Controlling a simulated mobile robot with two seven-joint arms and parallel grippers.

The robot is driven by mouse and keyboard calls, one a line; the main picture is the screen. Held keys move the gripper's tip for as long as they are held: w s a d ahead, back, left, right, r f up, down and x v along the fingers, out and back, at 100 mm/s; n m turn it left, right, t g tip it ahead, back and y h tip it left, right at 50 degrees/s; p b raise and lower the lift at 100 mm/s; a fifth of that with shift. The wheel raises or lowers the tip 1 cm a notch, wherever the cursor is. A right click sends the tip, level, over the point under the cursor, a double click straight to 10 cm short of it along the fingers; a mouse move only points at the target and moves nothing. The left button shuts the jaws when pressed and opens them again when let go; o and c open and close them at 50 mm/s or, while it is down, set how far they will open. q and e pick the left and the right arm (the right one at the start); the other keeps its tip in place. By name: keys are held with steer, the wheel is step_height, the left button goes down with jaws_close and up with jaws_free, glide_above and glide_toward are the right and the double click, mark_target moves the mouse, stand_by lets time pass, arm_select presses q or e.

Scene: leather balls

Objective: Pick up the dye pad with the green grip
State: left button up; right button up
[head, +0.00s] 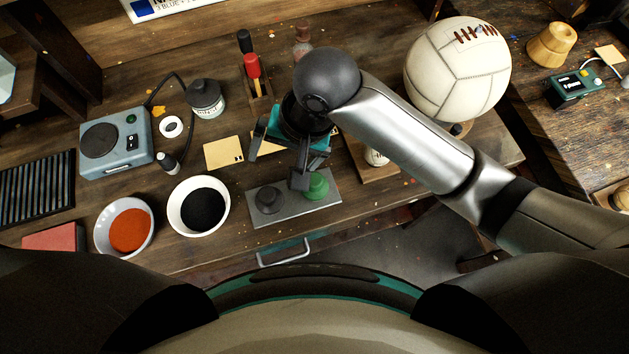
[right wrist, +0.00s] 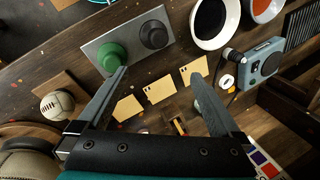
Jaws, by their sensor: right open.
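The dye pad with the green grip (head: 317,186) stands upright on the right part of a grey metal plate (head: 293,209) near the table's front edge. A dark grey pad (head: 269,199) stands beside it on the left. My right gripper (head: 276,168) is open and empty, above and behind the plate. In the right wrist view, one fingertip of the gripper (right wrist: 158,74) overlaps the lower edge of the green pad (right wrist: 109,55); I cannot tell whether they touch. The dark pad (right wrist: 153,34) is clear of the fingers there. My left gripper is not in view.
Bowls of black dye (head: 203,207) and orange dye (head: 129,230) stand left of the plate. Tan leather cards (head: 223,152) lie behind it. A small ball on a wooden block (right wrist: 56,104) is near my right gripper. A large white ball (head: 456,75) stands at the right.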

mark_target(315, 179)
steer(key=w+d+m+h, duration=0.2)
steer(key=d+m+h, duration=0.1)
steer(key=d+h, duration=0.15)
steer(key=shift+g+y, duration=0.3)
steer(key=shift+y, duration=0.15)
steer(key=f, duration=0.3)
steer(key=f+b, duration=0.1)
steer(key=f, duration=0.5)
steer(key=shift+s+d+f, duration=0.15)
steer(key=shift+s+f, duration=0.05)
steer(key=shift+s, duration=0.05)
steer(key=shift+d+f+b, duration=0.15)
steer(key=shift+f+b, duration=0.15)
steer(key=shift+f, duration=1)
steer(key=shift+d+f+b, duration=0.1)
steer(key=shift+f+b, duration=0.2)
steer(key=shift+f, duration=1)
steer(key=shift+s, duration=0.1)
steer(key=shift+c, duration=0.2)
steer(key=c, duration=1.3)
steer(key=shift+o, duration=0.2)
steer(key=shift+r, duration=0.15)
